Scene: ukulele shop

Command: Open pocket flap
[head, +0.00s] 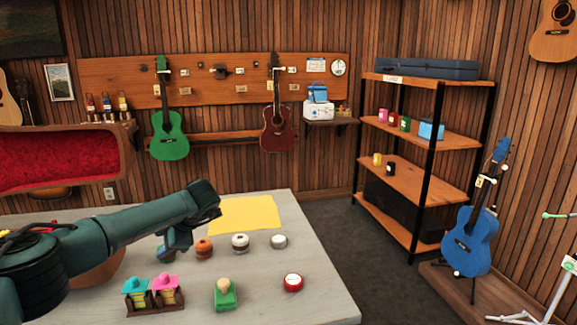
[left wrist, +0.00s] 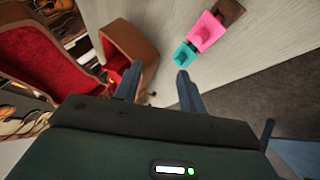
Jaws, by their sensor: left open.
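An open case with red lining stands at the left of the head view, its raised lid (head: 62,158) showing behind my left arm. The case's red lining (left wrist: 35,58) and brown outer side also show in the left wrist view. I cannot pick out a pocket flap for certain; my arm hides much of the case's lower part in the head view. My left gripper (head: 177,247) points down over the grey table. In the left wrist view its two fingers (left wrist: 159,70) are apart with nothing between them. My right gripper is in neither view.
On the grey table (head: 325,300) are a wooden holder with teal and pink items (head: 163,283), an orange-brown jar (head: 204,248), a white jar (head: 240,243), a green item (head: 225,297), a red round tin (head: 293,283) and a yellow sheet (head: 245,214). The table's right front is mostly clear.

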